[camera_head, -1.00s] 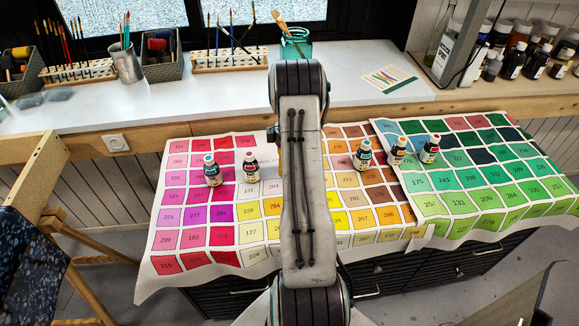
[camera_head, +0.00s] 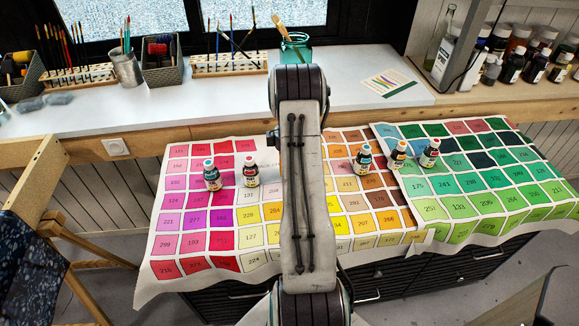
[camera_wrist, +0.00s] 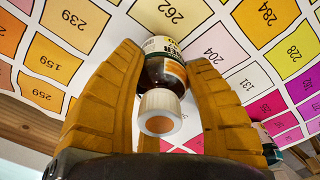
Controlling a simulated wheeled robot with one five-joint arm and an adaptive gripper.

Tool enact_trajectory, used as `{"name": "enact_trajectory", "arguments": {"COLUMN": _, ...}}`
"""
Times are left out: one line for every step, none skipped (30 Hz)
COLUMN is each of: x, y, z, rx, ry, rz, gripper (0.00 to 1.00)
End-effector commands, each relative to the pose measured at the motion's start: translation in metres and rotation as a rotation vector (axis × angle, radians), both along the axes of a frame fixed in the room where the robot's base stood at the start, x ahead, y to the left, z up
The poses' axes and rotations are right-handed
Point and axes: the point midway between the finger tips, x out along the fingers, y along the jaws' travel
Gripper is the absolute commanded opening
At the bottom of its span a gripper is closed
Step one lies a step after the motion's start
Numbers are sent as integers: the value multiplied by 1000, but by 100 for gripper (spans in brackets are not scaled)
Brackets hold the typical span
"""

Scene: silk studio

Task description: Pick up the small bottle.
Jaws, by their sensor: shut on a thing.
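In the wrist view, a small bottle (camera_wrist: 165,70) with a dark body, a pale label and a white cap with an orange centre sits between the two ribbed orange-brown fingers of my gripper (camera_wrist: 172,105). The fingers are shut on its sides. Its cap points toward the wrist camera and its base toward the colour chart (camera_wrist: 226,55). I cannot tell whether its base touches the chart. In the head view my arm hides the gripper and this bottle.
Two small bottles (camera_head: 212,178) (camera_head: 250,173) stand left of my arm. Three more (camera_head: 364,159) (camera_head: 398,154) (camera_head: 430,153) stand to the right. Brush holders (camera_head: 230,64), a teal glass jar (camera_head: 295,49) and a shelf of dark bottles (camera_head: 512,65) are behind. The front chart squares are clear.

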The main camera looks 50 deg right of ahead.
Motion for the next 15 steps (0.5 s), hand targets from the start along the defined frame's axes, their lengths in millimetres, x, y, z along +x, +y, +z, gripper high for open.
{"name": "enact_trajectory", "arguments": {"x": 1, "y": -1, "z": 4, "rx": -2, "ry": -3, "rz": 0, "gripper": 10}}
{"name": "enact_trajectory", "arguments": {"x": 1, "y": -1, "z": 6, "rx": -2, "ry": -3, "rz": 0, "gripper": 10}}
{"name": "enact_trajectory", "arguments": {"x": 1, "y": -1, "z": 9, "rx": -3, "ry": -3, "rz": 0, "gripper": 10}}
{"name": "enact_trajectory", "arguments": {"x": 1, "y": -1, "z": 12, "rx": -4, "ry": -4, "rz": 0, "gripper": 10}}
{"name": "enact_trajectory", "arguments": {"x": 1, "y": -1, "z": 16, "rx": -4, "ry": -4, "rz": 0, "gripper": 10}}
{"name": "enact_trajectory", "arguments": {"x": 1, "y": -1, "z": 22, "rx": -5, "ry": -5, "rz": 0, "gripper": 10}}
{"name": "enact_trajectory", "arguments": {"x": 1, "y": -1, "z": 27, "rx": -6, "ry": -6, "rz": 0, "gripper": 10}}
{"name": "enact_trajectory", "arguments": {"x": 1, "y": -1, "z": 32, "rx": -6, "ry": -6, "rz": 0, "gripper": 10}}
{"name": "enact_trajectory", "arguments": {"x": 1, "y": -2, "z": 40, "rx": -6, "ry": -7, "rz": 0, "gripper": 10}}
{"name": "enact_trajectory", "arguments": {"x": -2, "y": -9, "z": 42, "rx": -4, "ry": -4, "rz": -5, "gripper": 10}}
{"name": "enact_trajectory", "arguments": {"x": -5, "y": -15, "z": 45, "rx": -5, "ry": -5, "rz": -6, "gripper": 10}}
{"name": "enact_trajectory", "arguments": {"x": -8, "y": -23, "z": 50, "rx": -5, "ry": -4, "rz": -6, "gripper": 10}}
{"name": "enact_trajectory", "arguments": {"x": -11, "y": -29, "z": 54, "rx": -5, "ry": -4, "rz": -7, "gripper": 10}}
{"name": "enact_trajectory", "arguments": {"x": -13, "y": -35, "z": 58, "rx": -6, "ry": -6, "rz": -5, "gripper": 10}}
{"name": "enact_trajectory", "arguments": {"x": -17, "y": -42, "z": 63, "rx": -6, "ry": -6, "rz": -6, "gripper": 10}}
